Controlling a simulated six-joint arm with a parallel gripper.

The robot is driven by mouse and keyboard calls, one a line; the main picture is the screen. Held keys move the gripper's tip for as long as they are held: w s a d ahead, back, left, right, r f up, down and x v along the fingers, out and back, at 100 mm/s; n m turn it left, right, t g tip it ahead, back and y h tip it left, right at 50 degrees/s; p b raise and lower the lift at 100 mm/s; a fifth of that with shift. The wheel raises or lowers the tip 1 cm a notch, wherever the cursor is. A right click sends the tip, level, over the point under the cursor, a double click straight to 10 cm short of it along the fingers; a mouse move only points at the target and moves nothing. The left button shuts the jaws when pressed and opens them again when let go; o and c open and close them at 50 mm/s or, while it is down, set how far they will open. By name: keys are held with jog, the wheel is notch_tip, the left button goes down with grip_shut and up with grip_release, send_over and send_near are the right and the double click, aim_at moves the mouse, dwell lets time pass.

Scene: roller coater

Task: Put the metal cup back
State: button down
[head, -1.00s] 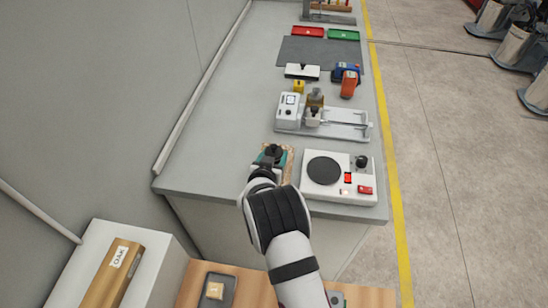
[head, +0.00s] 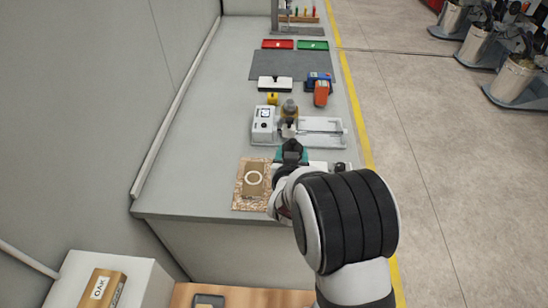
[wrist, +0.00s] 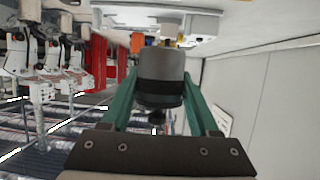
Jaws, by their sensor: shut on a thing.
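My gripper (wrist: 157,100) has teal fingers and is shut on the metal cup (wrist: 161,65), a grey cylinder with a black band, in the wrist view. In the head view, my gripper (head: 291,154) is at the near right part of the bench, close to the white hot plate. The arm covers most of the hot plate, and only its far edge (head: 316,165) shows. The cup is hard to make out in the head view. I cannot tell how high it is above the bench.
Farther back are a grey mat (head: 292,66), an orange tool (head: 321,94), and red and green trays (head: 277,44). The bench's left side is clear.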

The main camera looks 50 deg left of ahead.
jog(key=w+d+r, duration=0.3)
jog(key=w+d, duration=0.4)
jog(key=d, duration=0.5)
jog(key=s+a+f, duration=0.1)
jog(key=a+f, duration=0.1)
jog(key=a, duration=0.1)
jog(key=s+a+f, duration=0.1)
jog(key=a+f, duration=0.1)
jog(key=a, duration=0.1)
jog(key=s+a+f, duration=0.1)
jog(key=a+f, duration=0.1)
jog(key=a, duration=0.1)
jog(key=shift+a+f, duration=0.3)
jog(key=shift+f, duration=0.1)
jog(key=shift+s+a+f, duration=0.1)
jog(key=shift+a+f, duration=0.05)
jog(key=shift+f, duration=0.95)
jog(key=shift+s+a+f, duration=0.1)
jog(key=shift+a+f, duration=0.05)
jog(key=shift+f, duration=0.95)
jog(key=shift+f, duration=0.1)
jog(key=shift+c, duration=0.7)
grip_release()
